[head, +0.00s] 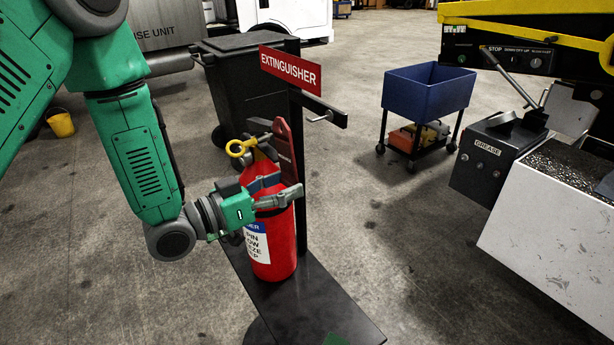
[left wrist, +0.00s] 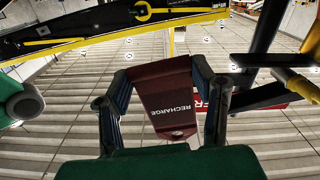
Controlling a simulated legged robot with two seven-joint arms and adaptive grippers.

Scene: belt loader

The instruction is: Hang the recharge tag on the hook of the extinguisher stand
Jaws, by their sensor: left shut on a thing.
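The dark red recharge tag (head: 285,140) stands up from my left gripper (head: 284,188), which is shut on it. The left wrist view shows the tag (left wrist: 168,98), lettered RECHARGE, between both fingers. In the head view the gripper is in front of the upper part of the red extinguisher (head: 283,240); I cannot tell if they touch. The extinguisher stand (head: 301,190) is a black post with a red EXTINGUISHER sign. Its hook (head: 320,117) is a short metal peg on the side arm, to the right of the tag's top and apart from it. My right gripper is not in view.
A dark bin (head: 243,85) stands behind the post. A blue cart (head: 428,92) is farther back. A grey GREASE box (head: 490,155) and the belt loader (head: 515,45) are at the right. The floor between stand and loader is clear.

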